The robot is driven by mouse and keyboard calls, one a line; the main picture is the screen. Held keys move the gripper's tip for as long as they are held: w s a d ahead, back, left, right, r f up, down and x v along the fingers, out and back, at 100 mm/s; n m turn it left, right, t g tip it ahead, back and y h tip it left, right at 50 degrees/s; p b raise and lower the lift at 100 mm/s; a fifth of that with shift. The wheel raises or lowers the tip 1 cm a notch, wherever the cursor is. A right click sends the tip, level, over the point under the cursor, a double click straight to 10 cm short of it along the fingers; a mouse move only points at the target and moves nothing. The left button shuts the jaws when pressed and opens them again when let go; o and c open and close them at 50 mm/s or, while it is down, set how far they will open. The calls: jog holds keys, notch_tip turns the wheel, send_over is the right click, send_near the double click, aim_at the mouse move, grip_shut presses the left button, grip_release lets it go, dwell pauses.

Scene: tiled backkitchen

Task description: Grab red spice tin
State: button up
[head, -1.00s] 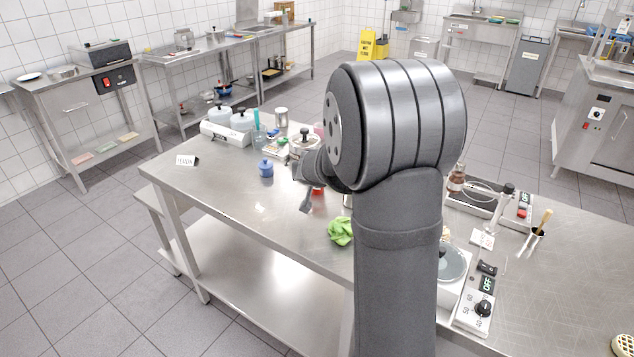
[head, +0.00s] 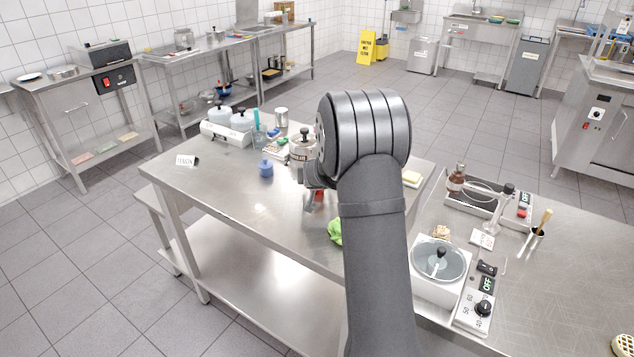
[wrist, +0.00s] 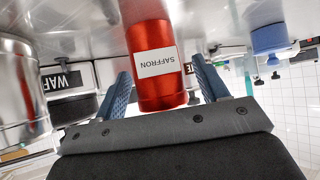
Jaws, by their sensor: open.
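The red spice tin (wrist: 150,38) is a shiny red cylinder with a white label reading SAFFRON, seen upside down in the wrist view. My gripper (wrist: 161,70) is open, with one blue-grey finger on each side of the tin. The tin stands between the fingers, and a narrow gap shows on each side. In the head view my gripper (head: 309,201) is low over the steel table, and only a small red patch of the tin (head: 320,193) shows behind it. My arm hides much of the area.
A large metal canister (wrist: 18,95) stands beside the tin in the wrist view, near a black-and-white label sign (wrist: 66,80). A blue jar (head: 266,169) stands on the steel table (head: 225,180). A green cloth (head: 335,232) lies near my arm.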

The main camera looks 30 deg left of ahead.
jog(key=shift+w+a+f, duration=0.3)
jog(key=shift+w+f, duration=0.05)
jog(key=shift+w, duration=0.05)
jog(key=shift+c, duration=0.5)
jog(key=c, duration=1)
jog(key=shift+r, duration=0.2)
